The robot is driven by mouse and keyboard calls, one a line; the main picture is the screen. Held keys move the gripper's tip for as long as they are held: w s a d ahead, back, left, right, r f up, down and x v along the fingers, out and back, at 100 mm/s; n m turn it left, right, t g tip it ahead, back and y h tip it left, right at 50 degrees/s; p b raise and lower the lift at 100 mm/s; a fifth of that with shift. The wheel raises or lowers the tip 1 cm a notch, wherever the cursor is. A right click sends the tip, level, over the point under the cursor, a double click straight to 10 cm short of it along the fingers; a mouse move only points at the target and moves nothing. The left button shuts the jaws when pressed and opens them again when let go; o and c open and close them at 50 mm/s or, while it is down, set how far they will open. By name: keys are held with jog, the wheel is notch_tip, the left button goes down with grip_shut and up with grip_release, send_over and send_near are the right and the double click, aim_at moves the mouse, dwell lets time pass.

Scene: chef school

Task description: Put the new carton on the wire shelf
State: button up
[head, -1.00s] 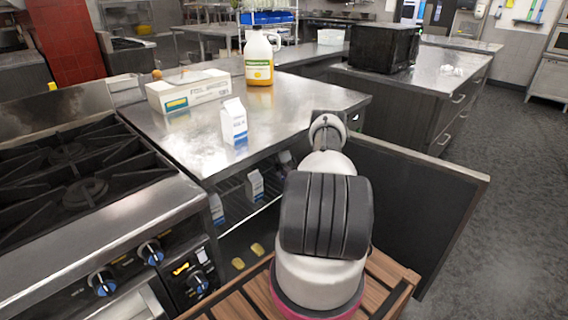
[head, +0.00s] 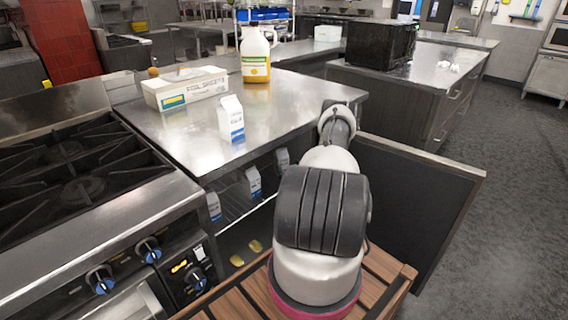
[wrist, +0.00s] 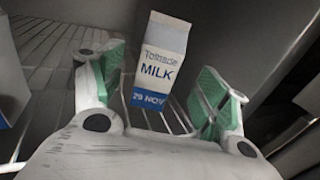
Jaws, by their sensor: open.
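A white and blue milk carton (head: 231,119) stands upright on the steel counter (head: 290,105). Below it, the wire shelf (head: 232,212) holds three similar cartons in a row: a near one (head: 214,207), a middle one (head: 252,184) and a far one (head: 282,160). In the wrist view my gripper (wrist: 163,78) is open and empty, low over the wire shelf (wrist: 45,62). A carton marked "MILK" and "29 NOV" (wrist: 157,62) stands on the wires ahead, in line with the gap between the fingers. My gripper is hidden in the head view.
Part of another carton (wrist: 8,75) shows at the wrist view's left edge. A dark panel (head: 415,200) stands right of my arm. A stove (head: 85,190) is at left. A box (head: 185,90) and a juice jug (head: 256,58) stand on the counter. Two yellowish pieces (head: 246,252) lie below the shelf.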

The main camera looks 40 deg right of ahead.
jog(key=shift+v, duration=1.75)
jog(key=s+a+f+n+g+y, duration=0.1)
jog(key=s+a+f+n+y, duration=0.1)
jog(key=a+y, duration=0.3)
jog(key=s+a+f+n+y, duration=0.1)
jog(key=s+a+n+y, duration=0.1)
jog(key=a, duration=0.5)
jog(key=s+a+r+n+g+y, duration=0.6)
jog(key=a+r+n+y, duration=0.2)
jog(key=a+r+n, duration=0.3)
jog(key=s+a+r+n+g+h, duration=0.3)
jog(key=s+r+n+g, duration=0.4)
jog(key=r, duration=0.5)
jog(key=s+a+r+n+g+h, duration=0.2)
jog(key=s+a+r+n+g, duration=0.25)
jog(key=s+r+n, duration=0.7)
jog(key=s+a+r+n+t+h, duration=0.1)
jog(key=a+r+n+t+h, duration=0.1)
jog(key=r, duration=0.6)
jog(key=a+r+n+t+h, duration=0.2)
jog(key=a+r+n+t, duration=0.1)
jog(key=r, duration=0.5)
jog(key=shift+s+a+r+n+t, duration=0.15)
jog(key=shift+s+r+n+t, duration=0.25)
jog(key=shift+n, duration=0.15)
